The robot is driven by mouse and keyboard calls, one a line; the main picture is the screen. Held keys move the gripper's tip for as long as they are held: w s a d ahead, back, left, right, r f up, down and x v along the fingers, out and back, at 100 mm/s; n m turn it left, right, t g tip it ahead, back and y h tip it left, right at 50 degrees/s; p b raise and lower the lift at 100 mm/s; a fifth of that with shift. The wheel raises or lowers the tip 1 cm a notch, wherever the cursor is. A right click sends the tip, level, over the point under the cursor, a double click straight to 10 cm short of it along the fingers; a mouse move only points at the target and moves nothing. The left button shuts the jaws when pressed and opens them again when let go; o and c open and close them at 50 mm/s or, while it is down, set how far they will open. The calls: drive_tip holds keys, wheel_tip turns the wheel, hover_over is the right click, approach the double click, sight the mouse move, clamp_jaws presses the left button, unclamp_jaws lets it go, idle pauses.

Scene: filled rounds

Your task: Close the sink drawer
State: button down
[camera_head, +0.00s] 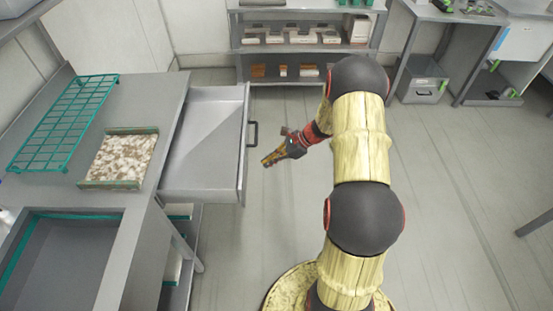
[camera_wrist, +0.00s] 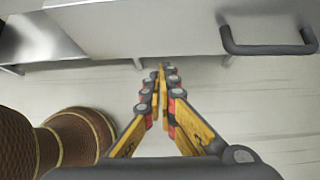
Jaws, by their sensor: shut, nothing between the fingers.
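The sink drawer (camera_head: 212,150) is a grey metal drawer pulled well out from the counter at the left, and its inside looks empty. Its dark handle (camera_head: 253,134) is on the front face; in the wrist view the handle (camera_wrist: 268,42) shows at the upper right. My gripper (camera_head: 268,161) is in front of the drawer, close to its front face and just below the handle in the head view. In the wrist view the fingers (camera_wrist: 162,72) meet at the tips and hold nothing. I cannot tell whether the tips touch the drawer front (camera_wrist: 140,30).
The sink basin (camera_head: 65,255) is set in the grey counter (camera_head: 150,95). A green wire rack (camera_head: 62,120) and a speckled tray (camera_head: 86,184) lie on the counter. Shelves (camera_head: 300,65) stand at the back. The floor (camera_head: 450,200) at the right is clear.

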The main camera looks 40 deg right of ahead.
drive_tip(key=shift+w+a+f+b, duration=0.25)
drive_tip(key=shift+w+a, duration=0.25)
drive_tip(key=shift+a, duration=0.25)
drive_tip(key=shift+w+a+f+b, duration=0.25)
drive_tip(key=shift+w+a, duration=0.25)
drive_tip(key=shift+a, duration=0.3)
drive_tip(key=shift+w+a+f+b, duration=0.15)
drive_tip(key=shift+w+a+f, duration=0.1)
drive_tip(key=shift+w+a, duration=0.4)
drive_tip(key=shift+s+a, duration=0.1)
drive_tip(key=shift+a, duration=0.05)
drive_tip(key=p, duration=0.2)
hover_over(182, 175)
drive_tip(key=shift+s, duration=0.2)
drive_tip(key=shift+w, duration=0.15)
drive_tip(key=shift+r, duration=0.1)
